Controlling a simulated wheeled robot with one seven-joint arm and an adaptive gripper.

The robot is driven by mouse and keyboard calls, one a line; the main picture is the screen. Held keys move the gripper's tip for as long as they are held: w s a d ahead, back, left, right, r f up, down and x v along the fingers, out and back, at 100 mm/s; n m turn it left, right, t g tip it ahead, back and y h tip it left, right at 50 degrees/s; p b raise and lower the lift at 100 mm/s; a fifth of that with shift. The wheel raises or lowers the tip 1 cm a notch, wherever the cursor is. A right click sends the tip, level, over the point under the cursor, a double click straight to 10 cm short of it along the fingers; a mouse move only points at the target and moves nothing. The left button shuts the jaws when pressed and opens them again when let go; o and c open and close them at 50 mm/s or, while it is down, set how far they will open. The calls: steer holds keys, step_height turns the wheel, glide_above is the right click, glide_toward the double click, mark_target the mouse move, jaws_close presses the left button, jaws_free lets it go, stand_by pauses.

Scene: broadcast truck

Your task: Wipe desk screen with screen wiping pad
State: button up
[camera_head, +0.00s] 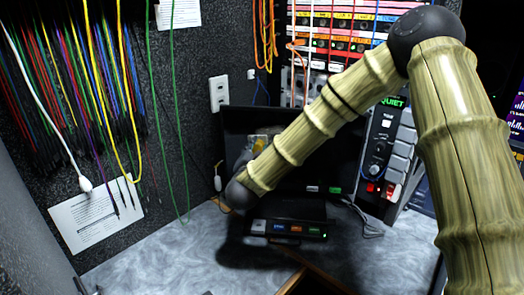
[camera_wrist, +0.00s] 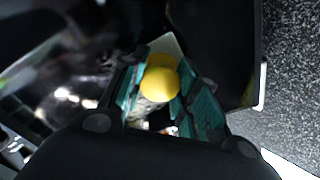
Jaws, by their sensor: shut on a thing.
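The desk screen (camera_head: 322,165) is a dark upright panel at the back of the desk, partly hidden behind my arm. In the wrist view, a dark flat panel with a pale edge (camera_wrist: 215,45), apparently the same screen, lies close beyond the fingers. My gripper (camera_wrist: 158,88) is shut on the wiping pad, whose rounded yellow part (camera_wrist: 160,82) shows between the teal fingers. A whitish part shows near it. In the head view, a small yellow patch (camera_head: 262,142) shows in front of the screen's left part. Contact between pad and screen cannot be told.
A small black control box (camera_head: 288,228) with coloured buttons stands on the grey desk (camera_head: 170,262) below the screen. A rack of equipment (camera_head: 335,45) rises behind, and a grey panel (camera_head: 385,150) stands at right. Hanging cables (camera_head: 85,85) line the left wall. The desk's front left is mostly clear.

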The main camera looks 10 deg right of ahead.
mark_target(256, 134)
steer(key=shift+w+a+r, duration=0.1)
steer(key=shift+w+a, duration=0.05)
steer(key=shift+a, duration=0.25)
steer(key=shift+r+p, duration=1)
steer(key=shift+r, duration=0.55)
steer(key=s+d, duration=0.2)
steer(key=d, duration=0.4)
steer(key=shift+s+d, duration=0.4)
steer(key=shift+d, duration=0.1)
steer(key=s+d, duration=0.2)
steer(key=d, duration=0.4)
steer(key=shift+s+d+p, duration=0.2)
steer(key=shift+p, duration=0.1)
steer(key=shift+a, duration=0.15)
steer(key=shift+w+a+b, duration=0.2)
steer(key=shift+w+a, duration=0.7)
steer(key=shift+a, duration=1.25)
steer(key=shift+w+a+b, duration=0.15)
steer(key=shift+w+a, duration=0.75)
steer(key=shift+a, duration=1.25)
steer(key=shift+w+a+b, duration=0.2)
steer(key=shift+w+a, duration=0.7)
steer(key=shift+a, duration=1.25)
